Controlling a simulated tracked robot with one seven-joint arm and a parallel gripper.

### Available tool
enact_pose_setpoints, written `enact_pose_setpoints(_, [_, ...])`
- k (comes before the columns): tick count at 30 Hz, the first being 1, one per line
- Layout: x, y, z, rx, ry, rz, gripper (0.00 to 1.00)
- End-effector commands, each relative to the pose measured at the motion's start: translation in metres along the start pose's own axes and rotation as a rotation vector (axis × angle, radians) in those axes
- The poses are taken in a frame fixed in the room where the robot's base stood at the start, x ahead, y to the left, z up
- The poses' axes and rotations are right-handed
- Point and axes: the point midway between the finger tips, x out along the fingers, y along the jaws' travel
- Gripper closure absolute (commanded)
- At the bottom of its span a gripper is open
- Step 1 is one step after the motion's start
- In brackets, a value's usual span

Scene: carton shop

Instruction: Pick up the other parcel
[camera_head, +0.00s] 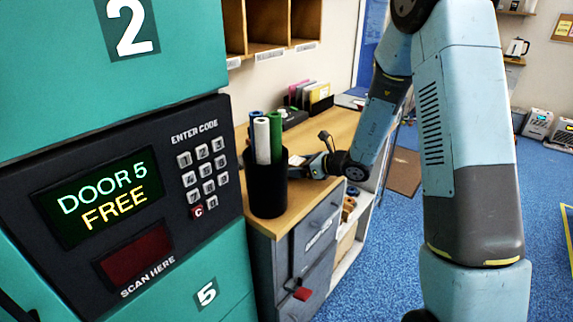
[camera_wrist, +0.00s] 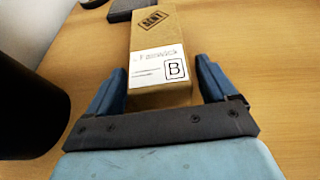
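A brown cardboard parcel (camera_wrist: 157,42) lies on the wooden counter in the wrist view. It has a dark printed stamp at its far end and a white label with a boxed letter B at its near end. My gripper (camera_wrist: 158,72) is open, with its blue fingers on either side of the parcel's near end and narrow gaps between. In the head view my gripper (camera_head: 304,164) is low over the counter, behind a black cylindrical holder. That holder largely hides the parcel there.
The black holder (camera_head: 266,190) with rolled tubes stands at the counter's near end, close on the left in the wrist view. A file rack (camera_head: 310,98) is farther back on the counter (camera_head: 345,124). Teal lockers with a "DOOR 5 FREE" display (camera_head: 104,200) fill the left.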

Motion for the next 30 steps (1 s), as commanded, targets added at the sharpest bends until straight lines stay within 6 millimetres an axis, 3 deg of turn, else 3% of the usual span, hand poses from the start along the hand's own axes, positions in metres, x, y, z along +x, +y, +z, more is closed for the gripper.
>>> enact_pose_setpoints(2, [0.0, 0.0, 0.0, 0.0, 0.0, 0.0, 0.23])
enact_pose_setpoints(17, [-0.001, 0.0, 0.0, 0.0, 0.0, 0.0, 0.71])
enact_pose_setpoints(25, [-0.001, 0.0, 0.001, 0.0, -0.001, 0.0, 0.71])
enact_pose_setpoints(30, [-0.005, -0.001, 0.013, -0.003, -0.001, 0.0, 0.71])
